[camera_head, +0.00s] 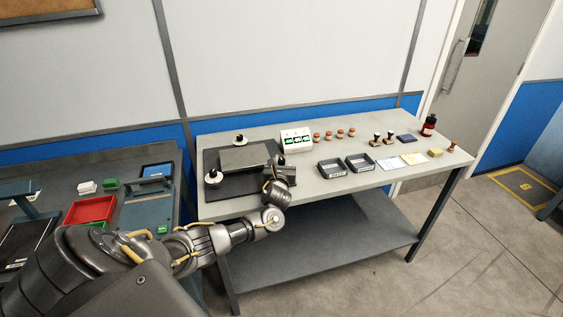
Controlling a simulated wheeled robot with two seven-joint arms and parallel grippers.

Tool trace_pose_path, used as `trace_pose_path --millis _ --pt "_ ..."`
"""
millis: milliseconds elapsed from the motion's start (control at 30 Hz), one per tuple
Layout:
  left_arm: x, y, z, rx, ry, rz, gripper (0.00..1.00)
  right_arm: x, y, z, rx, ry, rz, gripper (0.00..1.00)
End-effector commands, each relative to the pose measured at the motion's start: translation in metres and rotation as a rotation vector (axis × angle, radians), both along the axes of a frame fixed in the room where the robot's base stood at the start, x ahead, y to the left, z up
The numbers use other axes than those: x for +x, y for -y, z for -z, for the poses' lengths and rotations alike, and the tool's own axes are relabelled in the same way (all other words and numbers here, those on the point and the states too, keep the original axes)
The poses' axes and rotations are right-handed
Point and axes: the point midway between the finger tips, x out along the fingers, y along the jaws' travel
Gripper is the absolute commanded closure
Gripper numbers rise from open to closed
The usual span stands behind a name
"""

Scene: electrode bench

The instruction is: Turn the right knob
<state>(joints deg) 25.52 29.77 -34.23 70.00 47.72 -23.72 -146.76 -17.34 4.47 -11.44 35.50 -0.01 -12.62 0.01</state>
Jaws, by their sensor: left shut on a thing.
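A grey plate device (244,157) lies on a dark mat (207,160) at the left end of the bench. One dark knob on a white round base (240,139) stands behind the plate. Another such knob (212,177) stands at its left front corner. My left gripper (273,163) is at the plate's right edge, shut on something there. Its position fits the right knob, which is hidden behind the fingers. How far the knob is turned cannot be seen. My right gripper is not in view.
A white box with green displays (296,140) stands just behind my left gripper. Two dark trays (331,168), several small orange-brown pieces, stamps and a red-black bottle (429,126) stand further right. A side table with a red tray (90,211) is at left.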

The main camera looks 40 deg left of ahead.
Motion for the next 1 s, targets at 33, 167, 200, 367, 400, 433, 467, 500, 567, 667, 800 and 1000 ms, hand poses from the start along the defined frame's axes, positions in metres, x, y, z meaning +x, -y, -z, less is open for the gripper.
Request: trace_pose_path --millis 33,167,200,367,400,433,467,500,567,667,800,1000 --pt "0.0 0.0 0.0 0.0 0.0 0.0 0.98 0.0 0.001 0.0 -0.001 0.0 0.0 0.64" --pt "0.0 0.0 0.0 0.001 -0.002 0.009 0.98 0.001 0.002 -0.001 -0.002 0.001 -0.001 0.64" --pt "0.0 0.0 0.0 0.002 -0.002 0.016 0.98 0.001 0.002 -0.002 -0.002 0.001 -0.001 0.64" --pt "-0.001 -0.001 -0.001 0.004 -0.004 0.076 0.98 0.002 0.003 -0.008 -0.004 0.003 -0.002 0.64" --pt "-0.001 -0.002 -0.002 0.005 -0.003 0.099 0.98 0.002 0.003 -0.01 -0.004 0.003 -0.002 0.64" --pt "-0.001 -0.001 -0.002 0.005 -0.004 0.118 0.98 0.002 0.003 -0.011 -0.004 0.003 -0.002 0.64" --pt "-0.001 -0.002 -0.002 0.005 -0.004 0.137 0.98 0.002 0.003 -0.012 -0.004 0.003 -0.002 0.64" --pt "-0.001 -0.002 -0.001 0.006 -0.004 0.166 0.98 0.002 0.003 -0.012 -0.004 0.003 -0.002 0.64" --pt "-0.001 -0.002 -0.001 0.005 -0.003 0.208 0.98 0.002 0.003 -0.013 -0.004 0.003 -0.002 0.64" --pt "-0.001 -0.002 0.0 0.004 -0.002 0.277 0.98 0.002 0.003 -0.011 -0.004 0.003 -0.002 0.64" --pt "0.0 -0.002 0.002 0.004 -0.002 0.367 0.98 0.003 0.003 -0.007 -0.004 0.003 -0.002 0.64" --pt "0.0 -0.001 0.002 0.001 -0.001 0.463 0.98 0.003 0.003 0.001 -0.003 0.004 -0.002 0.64"
